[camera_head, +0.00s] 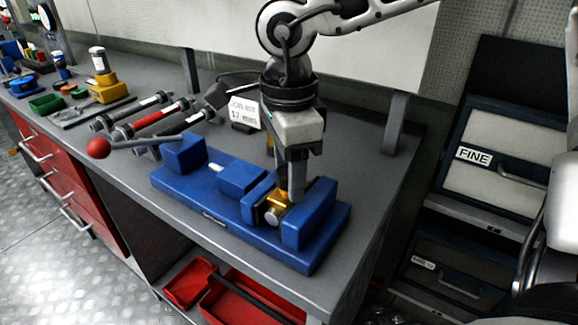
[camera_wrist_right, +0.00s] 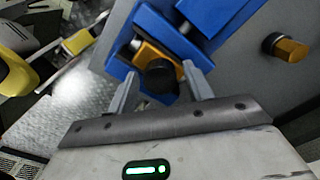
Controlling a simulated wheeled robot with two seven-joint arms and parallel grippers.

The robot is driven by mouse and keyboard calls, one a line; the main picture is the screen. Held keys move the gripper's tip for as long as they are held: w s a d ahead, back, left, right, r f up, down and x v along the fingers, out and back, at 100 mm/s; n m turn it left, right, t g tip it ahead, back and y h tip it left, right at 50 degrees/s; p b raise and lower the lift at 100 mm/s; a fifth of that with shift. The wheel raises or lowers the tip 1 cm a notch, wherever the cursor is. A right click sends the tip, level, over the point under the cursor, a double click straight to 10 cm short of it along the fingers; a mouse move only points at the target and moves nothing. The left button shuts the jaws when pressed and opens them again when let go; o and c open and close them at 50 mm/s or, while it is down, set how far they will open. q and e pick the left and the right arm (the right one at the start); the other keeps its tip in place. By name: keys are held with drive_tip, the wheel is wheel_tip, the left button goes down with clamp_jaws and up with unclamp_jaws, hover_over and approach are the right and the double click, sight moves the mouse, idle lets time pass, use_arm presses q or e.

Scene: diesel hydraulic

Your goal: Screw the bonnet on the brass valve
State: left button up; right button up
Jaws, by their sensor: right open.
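The brass valve (camera_head: 276,207) sits between the jaws of a blue vise (camera_head: 213,204) on the bench. In the right wrist view the brass valve (camera_wrist_right: 156,55) has a dark round part facing the camera; I cannot tell if it is an opening. A separate brass hex piece with a dark end, perhaps the bonnet (camera_wrist_right: 290,48), is apart from the vise, on the grey surface. My right gripper (camera_head: 290,190) points down over the valve. In its wrist view the right gripper (camera_wrist_right: 162,88) is open, its fingers spread on either side of the dark part. My left gripper is not seen.
The vise handle with a red ball (camera_head: 98,148) sticks out left. Several cylindrical tools (camera_head: 140,112) lie left of the vise. A card (camera_head: 244,111) stands behind it. Red bins (camera_head: 240,300) are below the bench. A cabinet marked FINE (camera_head: 500,150) stands at right.

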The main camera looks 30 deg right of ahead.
drive_tip(key=c, duration=0.7)
drive_tip(key=m, duration=0.7)
drive_tip(key=shift+c, duration=0.2)
drive_tip(key=m, duration=0.7)
drive_tip(key=o, duration=0.9)
drive_tip(key=shift+o, duration=0.2)
